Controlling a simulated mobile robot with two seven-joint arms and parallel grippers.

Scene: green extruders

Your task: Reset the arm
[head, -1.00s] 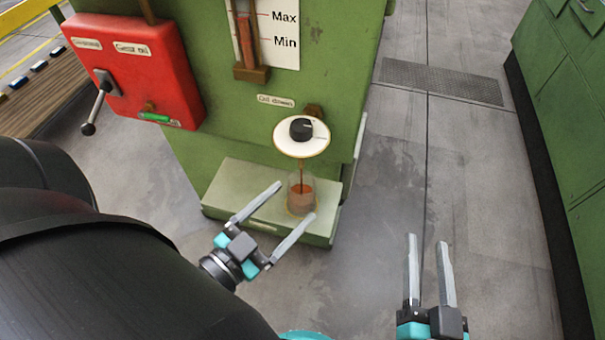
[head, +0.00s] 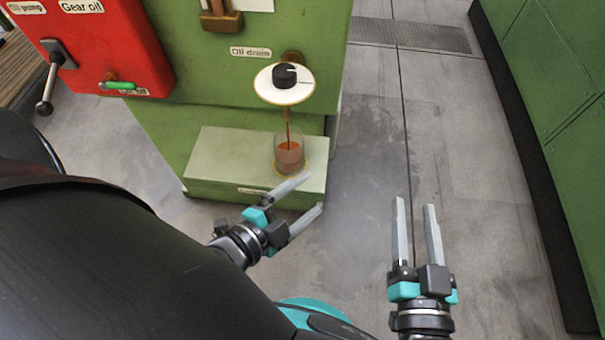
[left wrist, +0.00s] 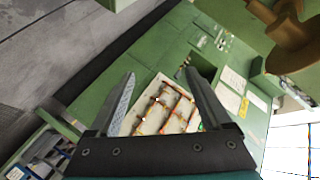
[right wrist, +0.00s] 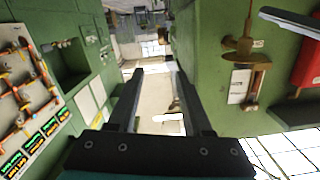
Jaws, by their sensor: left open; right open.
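My left gripper (head: 308,199) is open and empty, just in front of the machine's pale green ledge (head: 225,160). Its two fingers also show apart in the left wrist view (left wrist: 158,85). My right gripper (head: 414,202) is open and empty over the grey floor, right of the machine. Its fingers show apart in the right wrist view (right wrist: 153,80). A glass (head: 288,155) with brown oil stands on the ledge, and a brown stream falls into it from under the oil drain. The black drain knob (head: 285,76) sits on a white dial (head: 270,92).
A green cabinet (head: 545,110) stands at the right. The floor (head: 465,170) between is clear.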

